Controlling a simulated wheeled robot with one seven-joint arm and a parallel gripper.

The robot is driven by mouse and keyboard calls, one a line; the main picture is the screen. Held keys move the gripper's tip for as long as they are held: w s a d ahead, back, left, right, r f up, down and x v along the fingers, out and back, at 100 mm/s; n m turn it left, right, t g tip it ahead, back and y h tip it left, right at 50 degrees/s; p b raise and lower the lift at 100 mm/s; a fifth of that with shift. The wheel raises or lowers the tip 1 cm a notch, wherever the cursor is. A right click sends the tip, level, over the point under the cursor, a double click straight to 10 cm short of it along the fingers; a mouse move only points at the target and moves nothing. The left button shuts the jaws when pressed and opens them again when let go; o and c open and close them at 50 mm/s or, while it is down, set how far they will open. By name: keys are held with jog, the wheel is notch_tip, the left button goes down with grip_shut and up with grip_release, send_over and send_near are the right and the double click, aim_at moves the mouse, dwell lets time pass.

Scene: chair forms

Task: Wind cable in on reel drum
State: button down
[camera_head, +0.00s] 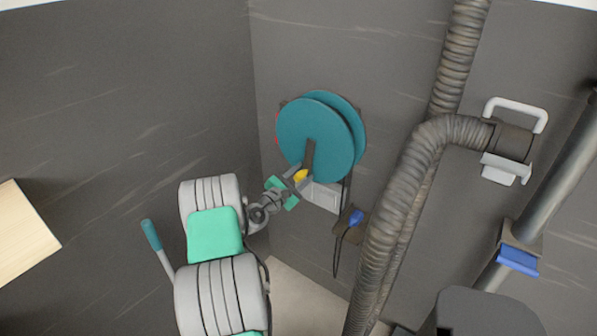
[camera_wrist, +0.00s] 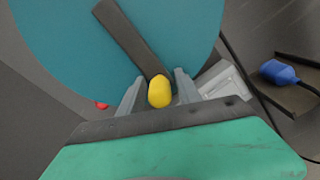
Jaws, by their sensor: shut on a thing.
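The teal reel drum (camera_head: 312,128) is mounted on the dark wall and also fills the upper part of the wrist view (camera_wrist: 65,45). A dark crank arm (camera_wrist: 130,38) runs across its face down to a yellow knob (camera_wrist: 160,92), which also shows in the head view (camera_head: 300,175). My gripper (camera_wrist: 159,90) is shut on the yellow knob, one finger on each side, at the drum's lower edge. A dark cable (camera_head: 346,195) hangs from the drum's right side toward a blue plug (camera_head: 356,217) on a small brown bracket (camera_head: 350,228).
A ribbed hose (camera_head: 385,225) runs down the wall right of the reel. A pale grey box (camera_head: 322,196) sits below the drum. A teal-handled lever (camera_head: 152,236) stands left of my arm. A wooden top (camera_head: 22,235) is at far left.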

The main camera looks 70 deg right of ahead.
jog(key=shift+s+a+f, duration=0.2)
jog(key=shift+s+f, duration=0.1)
jog(key=shift+s, duration=0.15)
jog(key=shift+r, duration=0.15)
jog(key=c, duration=1.2)
grip_release()
jog(key=shift+r, duration=0.1)
jog(key=shift+d+r, duration=0.1)
jog(key=b+v, duration=0.1)
jog(key=v, duration=0.7)
jog(key=shift+d, duration=0.1)
jog(key=shift+o, duration=0.5)
